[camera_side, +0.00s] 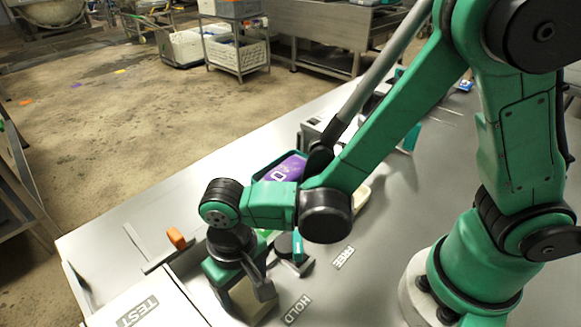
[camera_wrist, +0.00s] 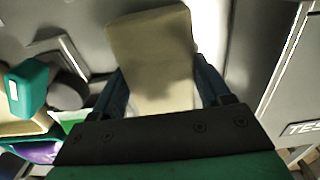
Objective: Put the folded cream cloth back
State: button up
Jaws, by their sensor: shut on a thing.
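The folded cream cloth (camera_wrist: 152,50) is a thick beige block between the two fingers of my gripper (camera_wrist: 162,88) in the wrist view. The fingers are shut on its sides. In the side view my gripper (camera_side: 243,284) points down at the front of the metal table, and the cloth (camera_side: 247,304) shows partly below and between the fingers. The HOLD label (camera_side: 298,309) lies just right of it. I cannot tell whether the cloth touches the table.
A teal-and-black object (camera_side: 291,247) stands close behind my gripper. The FREE label (camera_side: 343,257) lies further right. A green-rimmed tray (camera_side: 264,159) holds a purple item.

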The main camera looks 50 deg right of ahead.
aim_at(242, 283)
jog(key=o, duration=0.8)
jog(key=shift+f, duration=0.1)
jog(key=shift+o, duration=0.2)
notch_tip(242, 283, up, 12)
jog(key=w+d+r+t, duration=0.1)
jog(key=d+t, duration=0.6)
jog(key=d, duration=1.1)
jog(key=shift+w+r, duration=0.3)
jog(key=shift+w, duration=0.35)
jog(key=shift+d, duration=0.1)
